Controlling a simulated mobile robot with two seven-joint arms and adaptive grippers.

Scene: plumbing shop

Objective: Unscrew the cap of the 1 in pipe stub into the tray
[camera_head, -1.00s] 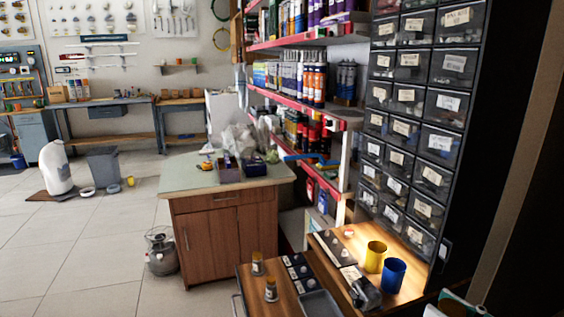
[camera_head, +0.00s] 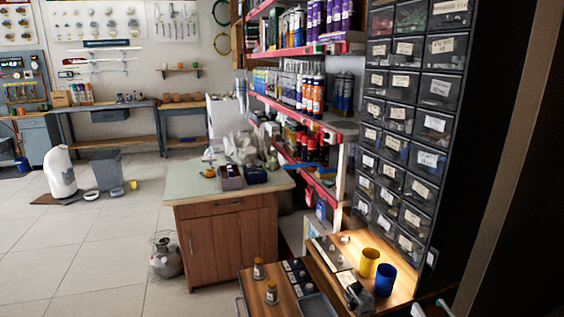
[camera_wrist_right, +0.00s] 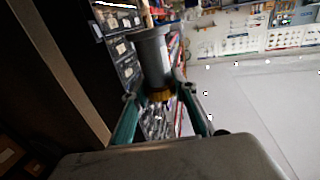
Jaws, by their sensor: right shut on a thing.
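In the head view only a small part of the right gripper (camera_head: 440,307) shows at the bottom right edge. Two small upright fittings with yellowish bands, one behind (camera_head: 258,268) and one in front (camera_head: 271,292), stand on the wooden worktop. A grey tray (camera_head: 319,306) lies to their right, cut off by the bottom edge. My left gripper is out of view.
A yellow cup (camera_head: 369,263) and a blue cup (camera_head: 386,280) stand on the raised wooden shelf, right of the tray. Dark blocks with pale pieces (camera_head: 296,272) lie behind the tray. A tall drawer cabinet (camera_head: 410,130) rises behind the cups.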

